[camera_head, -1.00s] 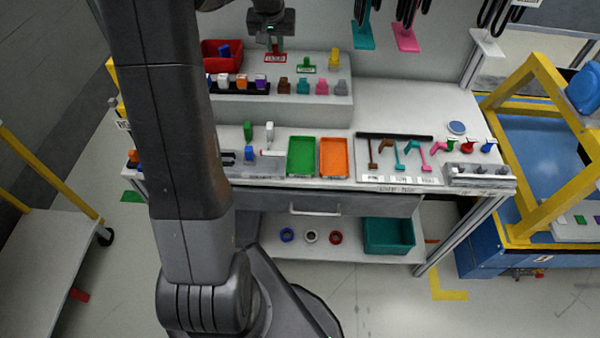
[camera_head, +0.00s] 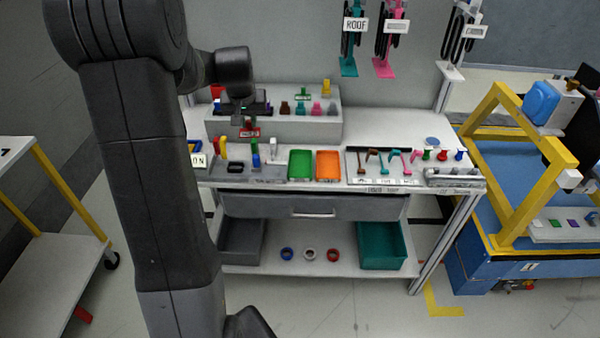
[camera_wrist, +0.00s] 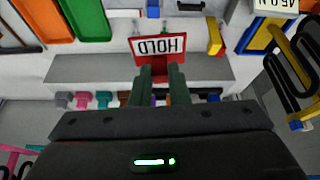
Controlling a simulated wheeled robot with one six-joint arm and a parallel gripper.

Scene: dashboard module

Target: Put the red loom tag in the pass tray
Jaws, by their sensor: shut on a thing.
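The red loom tag (camera_head: 250,132) has a white label reading HOLD, which shows upside down in the wrist view (camera_wrist: 158,46). My gripper (camera_head: 247,121) is shut on it; in the wrist view the two fingers (camera_wrist: 160,72) meet its edge. The tag hangs in the air in front of the raised shelf. A green tray (camera_head: 301,165) and an orange tray (camera_head: 328,165) lie side by side on the bench, to the right of and below the tag. Both look empty. I see no readable pass label on either.
Tools lie on a white mat (camera_head: 385,179) to the right. Cables hang above.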

